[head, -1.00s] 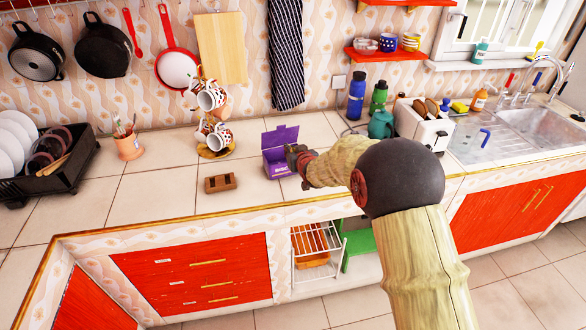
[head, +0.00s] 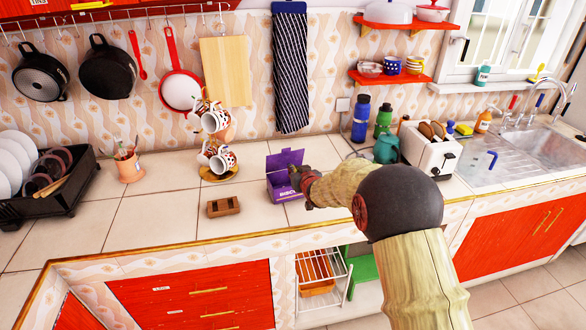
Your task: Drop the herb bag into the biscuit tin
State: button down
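The biscuit tin (head: 284,190) is a purple box on the counter with its lid (head: 285,160) standing open at the back. My gripper (head: 296,176) is at the tin's right side, over or beside its right edge; I cannot tell which. The fingers are small and dark, and I cannot make out whether they are open or shut. I cannot make out a herb bag; the tin's inside is mostly hidden.
A brown wooden block (head: 223,206) lies left of the tin. A mug tree (head: 216,150) with several mugs stands behind it. A white toaster (head: 430,148) and bottles (head: 361,118) stand to the right. The tiled counter at left front is clear.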

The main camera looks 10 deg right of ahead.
jog(key=shift+s+f, duration=0.2)
jog(key=shift+f, duration=0.7)
jog(key=c, duration=1.8)
grip_release()
jog(key=shift+w+r, duration=0.1)
jog(key=shift+r, duration=0.05)
jog(key=shift+c, duration=0.2)
jog(key=a+v, duration=0.1)
jog(key=v, duration=1.1)
jog(key=shift+d, duration=0.45)
jog(key=shift+r, duration=0.1)
